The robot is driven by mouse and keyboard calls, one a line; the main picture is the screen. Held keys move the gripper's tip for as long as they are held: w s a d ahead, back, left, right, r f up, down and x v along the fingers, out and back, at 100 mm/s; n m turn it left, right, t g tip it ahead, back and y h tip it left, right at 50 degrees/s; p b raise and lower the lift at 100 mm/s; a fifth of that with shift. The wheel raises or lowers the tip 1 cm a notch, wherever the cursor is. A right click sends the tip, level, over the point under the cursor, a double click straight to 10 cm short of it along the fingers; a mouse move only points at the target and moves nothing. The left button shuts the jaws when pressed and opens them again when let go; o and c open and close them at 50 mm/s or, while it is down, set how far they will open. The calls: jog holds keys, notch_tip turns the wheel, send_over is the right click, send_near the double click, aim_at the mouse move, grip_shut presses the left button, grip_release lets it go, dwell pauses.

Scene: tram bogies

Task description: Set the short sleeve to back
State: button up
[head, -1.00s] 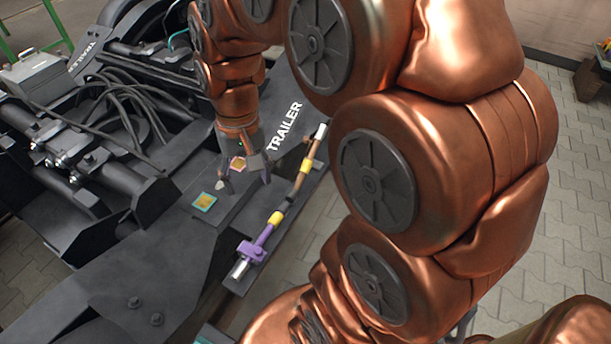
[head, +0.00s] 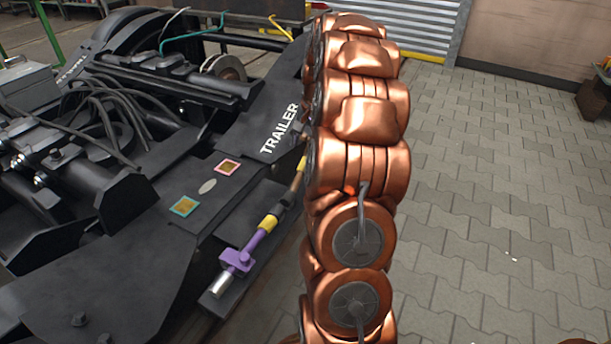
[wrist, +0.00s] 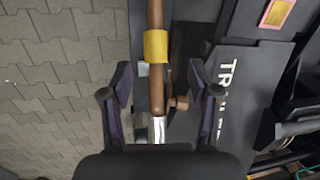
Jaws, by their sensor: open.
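A rod assembly lies along a dark ledge beside the TRAILER plate. In the head view it shows a purple piece with a block (head: 236,262), a silver end (head: 220,285), a yellow band (head: 269,222) and a brown stretch (head: 297,182); my arm hides its far end. In the wrist view, a brown shaft runs through another yellow band (wrist: 156,46) to a small brown side knob (wrist: 181,102) and a silver end (wrist: 159,130). I cannot tell which piece is the short sleeve. My gripper (wrist: 160,70) is open and empty, fingers on either side of the shaft in this view.
A pink-framed pad (head: 227,167), a grey oval (head: 207,186) and a teal-framed pad (head: 184,206) sit on the dark frame beside the rod. Cables (head: 110,105) and a grey box (head: 27,80) are at left. The paved floor (head: 490,200) at right is clear.

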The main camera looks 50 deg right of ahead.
aim_at(306, 159)
jog(key=shift+d+f, duration=0.6)
jog(key=shift+f, duration=0.05)
jog(key=f, duration=0.2)
jog(key=f+b, duration=0.1)
jog(key=f, duration=0.2)
jog(key=w+f+b, duration=0.1)
jog(key=f, duration=0.1)
jog(key=shift+w+a+f, duration=0.1)
jog(key=shift+a+f, duration=0.05)
jog(key=shift+a, duration=0.1)
grip_shut()
